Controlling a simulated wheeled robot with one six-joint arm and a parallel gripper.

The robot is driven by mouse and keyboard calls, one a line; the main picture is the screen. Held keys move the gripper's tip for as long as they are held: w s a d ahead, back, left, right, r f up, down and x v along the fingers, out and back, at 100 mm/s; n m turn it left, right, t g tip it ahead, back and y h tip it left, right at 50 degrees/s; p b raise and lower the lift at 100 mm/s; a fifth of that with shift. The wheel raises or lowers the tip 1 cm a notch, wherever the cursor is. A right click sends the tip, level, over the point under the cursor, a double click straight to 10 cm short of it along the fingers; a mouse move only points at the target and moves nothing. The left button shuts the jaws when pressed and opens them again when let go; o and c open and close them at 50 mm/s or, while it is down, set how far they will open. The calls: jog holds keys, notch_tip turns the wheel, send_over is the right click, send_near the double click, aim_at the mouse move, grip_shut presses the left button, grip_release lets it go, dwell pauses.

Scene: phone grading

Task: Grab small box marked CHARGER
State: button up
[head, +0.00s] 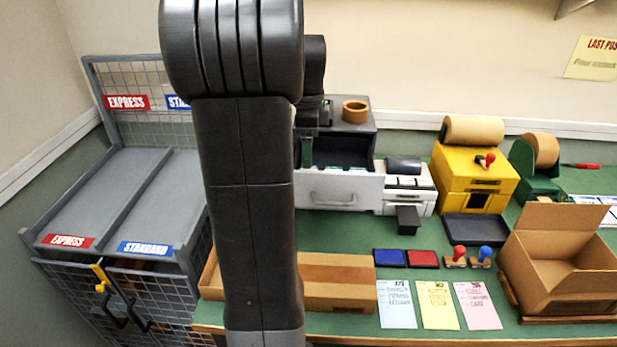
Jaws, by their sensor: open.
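No box with a readable CHARGER mark shows in the head view. My gripper (309,148) is mostly hidden behind my own arm; the part that shows is open, at the left end of a pulled-out drawer (342,191) with a pale front. The drawer's inside is dark, and I cannot make out anything in it. A blue card (397,304) on the counter's front carries small handwritten lines, too blurred to read surely.
An open cardboard box (560,265) stands at right. A low cardboard tray (338,285) lies partly behind my arm. A yellow machine (476,184), ink pads (422,259) and stamps (480,256) stand on the green counter. A grey EXPRESS and STANDARD cage (100,195) is at left.

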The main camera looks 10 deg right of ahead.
jog(key=shift+s+d+f, duration=0.1)
jog(key=shift+s+f, duration=0.1)
jog(key=shift+f, duration=0.8)
notch_tip(320, 180, down, 5)
jog(key=shift+w+r+p, duration=0.1)
jog(key=shift+w+p, duration=0.05)
jog(key=shift+p, duration=0.35)
jog(key=c, duration=0.8)
jog(key=shift+o, duration=0.2)
